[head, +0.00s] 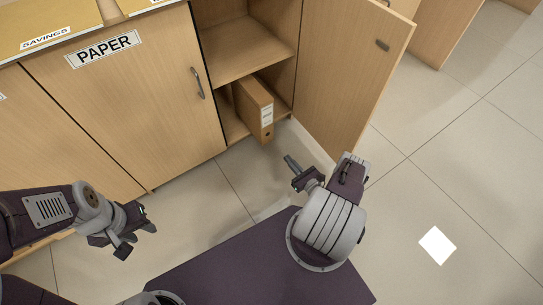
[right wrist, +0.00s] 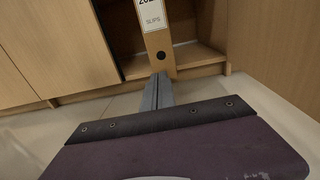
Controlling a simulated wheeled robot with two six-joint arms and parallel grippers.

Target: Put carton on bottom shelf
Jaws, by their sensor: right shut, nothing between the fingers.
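The carton (head: 254,107) is a tan, narrow box-file shape with a white label and a dark round hole in its front end. It stands upright on the bottom shelf (head: 235,127) of the open cabinet, and its front end reaches to or slightly past the shelf edge. In the right wrist view the carton (right wrist: 160,42) shows the word SLIPS on its label. My right gripper (head: 290,161) is shut and empty, in front of and below the carton; its fingers (right wrist: 157,88) point toward the carton's lower front. My left gripper (head: 124,243) looks open and empty, far left over the floor.
The open cabinet door (head: 350,70) stands to the right of the opening. A closed door with a PAPER sign (head: 104,48) is on the left. The upper shelf (head: 240,47) is empty where visible. The tiled floor (head: 445,160) is clear on the right.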

